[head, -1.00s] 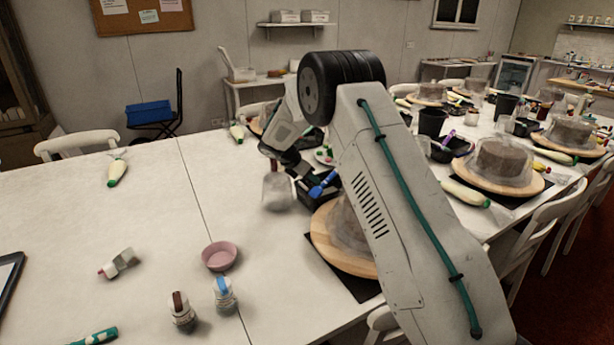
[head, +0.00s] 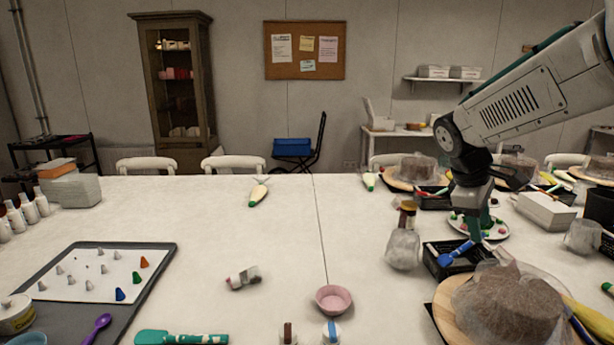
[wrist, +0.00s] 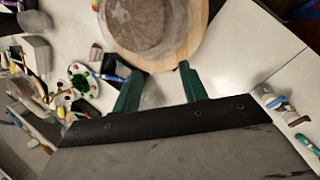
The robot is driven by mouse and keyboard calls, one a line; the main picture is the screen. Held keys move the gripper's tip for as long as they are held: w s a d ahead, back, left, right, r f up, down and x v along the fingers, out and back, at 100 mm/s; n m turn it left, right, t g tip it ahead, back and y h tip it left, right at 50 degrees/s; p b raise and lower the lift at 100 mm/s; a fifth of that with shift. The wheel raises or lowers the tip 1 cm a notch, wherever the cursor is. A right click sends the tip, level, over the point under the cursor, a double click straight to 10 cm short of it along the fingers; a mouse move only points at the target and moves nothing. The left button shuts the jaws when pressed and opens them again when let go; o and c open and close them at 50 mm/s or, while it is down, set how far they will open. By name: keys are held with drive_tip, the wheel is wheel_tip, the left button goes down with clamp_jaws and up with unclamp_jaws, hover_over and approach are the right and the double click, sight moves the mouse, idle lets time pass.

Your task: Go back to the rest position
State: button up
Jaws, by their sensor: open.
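My gripper (head: 478,226) hangs from my arm at the right of the head view, pointing down above the black caddy and the plate of small coloured pieces. Its green fingers appear empty. In the wrist view my gripper (wrist: 156,84) shows two green fingers apart, with nothing between them. A wrapped brown cake (head: 508,305) on a round wooden turntable (head: 447,318) stands in front of the gripper in the head view. The wrapped cake (wrist: 150,22) also shows beyond the fingertips in the wrist view.
A black caddy (head: 436,266) with a blue-handled tool and a plate (head: 497,234) lie close by the gripper. A clear bag (head: 403,250), a pink bowl (head: 333,299) and a tipped bottle (head: 243,278) stand on the table. The table's left middle (head: 190,215) is mostly bare.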

drive_tip(key=s+a+m+y, duration=0.2)
drive_tip(key=s+a+m, duration=0.2)
drive_tip(key=s, duration=1)
drive_tip(key=s+a+f+m+y, duration=0.1)
drive_tip(key=s+a+m, duration=0.3)
drive_tip(key=s, duration=1)
drive_tip(key=shift+s+a+m+t+y, duration=0.4)
drive_tip(key=shift+y, duration=0.3)
drive_tip(key=shift+c, duration=0.7)
